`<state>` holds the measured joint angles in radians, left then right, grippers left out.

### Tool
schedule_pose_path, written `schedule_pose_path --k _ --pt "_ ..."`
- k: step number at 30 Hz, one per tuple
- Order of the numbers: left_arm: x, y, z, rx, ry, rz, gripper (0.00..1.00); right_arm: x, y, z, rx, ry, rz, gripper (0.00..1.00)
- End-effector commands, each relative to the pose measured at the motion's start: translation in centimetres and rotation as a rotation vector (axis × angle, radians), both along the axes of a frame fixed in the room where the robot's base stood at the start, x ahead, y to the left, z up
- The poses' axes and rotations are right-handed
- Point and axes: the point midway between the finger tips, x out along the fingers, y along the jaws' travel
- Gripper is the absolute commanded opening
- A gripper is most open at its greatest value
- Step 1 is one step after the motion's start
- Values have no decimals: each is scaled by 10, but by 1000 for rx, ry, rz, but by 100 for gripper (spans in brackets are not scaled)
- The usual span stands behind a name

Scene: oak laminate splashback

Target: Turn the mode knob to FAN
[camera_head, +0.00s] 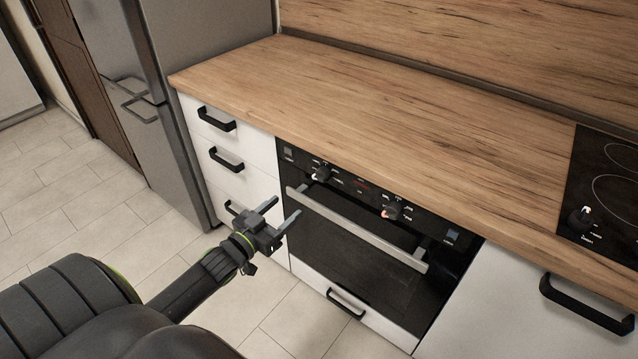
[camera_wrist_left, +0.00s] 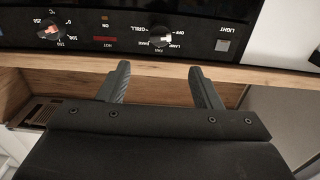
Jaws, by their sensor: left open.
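The mode knob (camera_head: 322,173) is the left of two knobs on the black oven panel in the head view. It also shows in the left wrist view (camera_wrist_left: 160,32), which looks upside down, with GRILL, BAKE, LAMP and FAN lettering around it. A pale mark shows on it; I cannot tell which label it points at. My left gripper (camera_head: 284,213) is open and empty, in front of the oven's left side, lower than the knob and apart from it. Its fingers (camera_wrist_left: 158,85) show in the wrist view. My right gripper is not in view.
The temperature knob (camera_head: 391,211), with an orange-lit mark, is to the right. The oven handle (camera_head: 355,230) runs below the knobs, close to the gripper. The LIGHT button (camera_wrist_left: 223,45) is beside the mode knob. The wooden worktop (camera_head: 400,120) overhead is clear; drawers (camera_head: 232,150) stand left.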

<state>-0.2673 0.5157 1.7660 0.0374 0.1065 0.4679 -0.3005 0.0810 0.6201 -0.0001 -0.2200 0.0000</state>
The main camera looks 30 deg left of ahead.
Motion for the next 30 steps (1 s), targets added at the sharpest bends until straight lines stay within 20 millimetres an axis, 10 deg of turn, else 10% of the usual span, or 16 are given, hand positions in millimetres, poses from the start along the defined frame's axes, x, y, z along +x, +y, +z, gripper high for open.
schedule_pose_path --k 30 --pt "130 -10 -1 -1 5 0 59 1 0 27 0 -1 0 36"
